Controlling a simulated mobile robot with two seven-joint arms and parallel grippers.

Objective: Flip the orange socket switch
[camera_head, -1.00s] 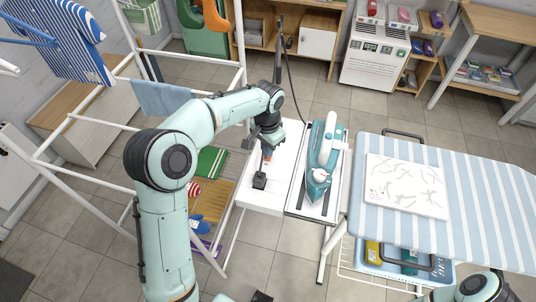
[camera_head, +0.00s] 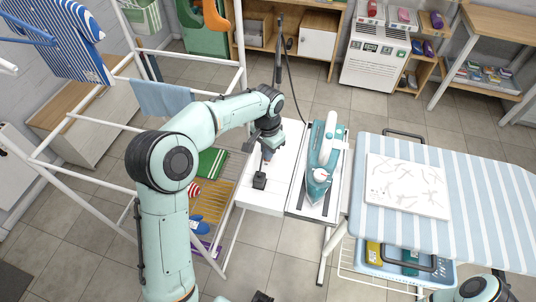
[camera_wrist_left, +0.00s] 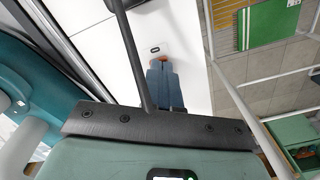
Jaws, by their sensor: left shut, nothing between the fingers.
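A small orange part (camera_wrist_left: 163,58), which appears to be the socket switch, shows at my left fingertips in the left wrist view. In the head view a small orange spot (camera_head: 267,156) shows at the fingertips, above the white board panel. My left gripper (camera_head: 268,152) is shut and empty, pointing down over the panel. In the wrist view its blue-grey fingers (camera_wrist_left: 165,84) are together and cover part of the switch. I cannot tell whether they touch it. A black block (camera_head: 260,181) is on the panel just below the gripper. My right gripper is out of view.
A teal iron (camera_head: 320,178) stands on a rest right of the gripper. A dark post (camera_head: 278,62) with a cord rises behind. A white drying rack (camera_head: 190,56) is at left, a striped ironing board (camera_head: 482,200) at right.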

